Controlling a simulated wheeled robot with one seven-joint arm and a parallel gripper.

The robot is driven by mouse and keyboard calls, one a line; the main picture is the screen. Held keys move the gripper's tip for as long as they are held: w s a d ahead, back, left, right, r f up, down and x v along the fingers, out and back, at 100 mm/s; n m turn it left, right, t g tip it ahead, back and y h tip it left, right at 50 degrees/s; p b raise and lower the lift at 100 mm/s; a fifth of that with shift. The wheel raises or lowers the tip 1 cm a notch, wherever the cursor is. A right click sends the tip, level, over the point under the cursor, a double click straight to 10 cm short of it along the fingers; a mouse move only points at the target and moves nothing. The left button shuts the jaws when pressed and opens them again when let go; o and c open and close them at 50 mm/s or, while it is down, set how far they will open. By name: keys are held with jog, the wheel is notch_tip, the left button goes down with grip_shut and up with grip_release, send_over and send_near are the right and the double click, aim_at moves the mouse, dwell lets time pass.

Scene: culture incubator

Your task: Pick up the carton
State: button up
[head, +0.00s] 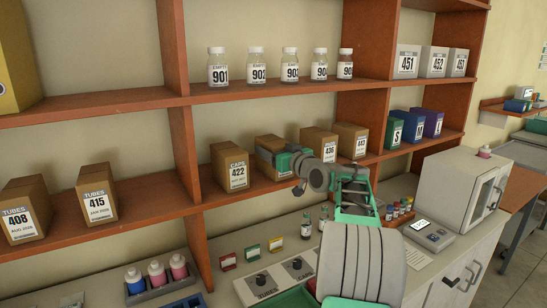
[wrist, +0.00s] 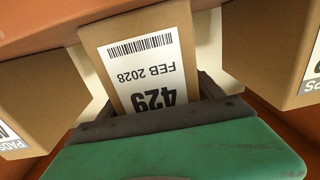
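The brown carton (wrist: 145,18) marked 429, FEB 2028, is straight in front of my gripper (wrist: 160,98) in the wrist view, its label upside down there. In the head view this carton (head: 268,141) stands on the middle shelf between the cartons marked 422 and 436, partly hidden by my gripper (head: 283,160). My dark fingers lie at the carton's left and right sides, spread about its width. Whether they touch it is hard to tell. The carton seems to rest on the shelf.
Carton 422 (head: 230,167) stands close on the left, and carton 436 (head: 318,143) on the right. Carton 443 (head: 350,139) is further right. The upper shelf (head: 270,85) is above. Small bottles (head: 306,224) and a white device (head: 275,282) stand on the counter below.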

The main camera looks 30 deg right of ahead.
jog(key=c, duration=1.3)
jog(key=shift+c, duration=0.3)
jog(key=shift+r, duration=0.1)
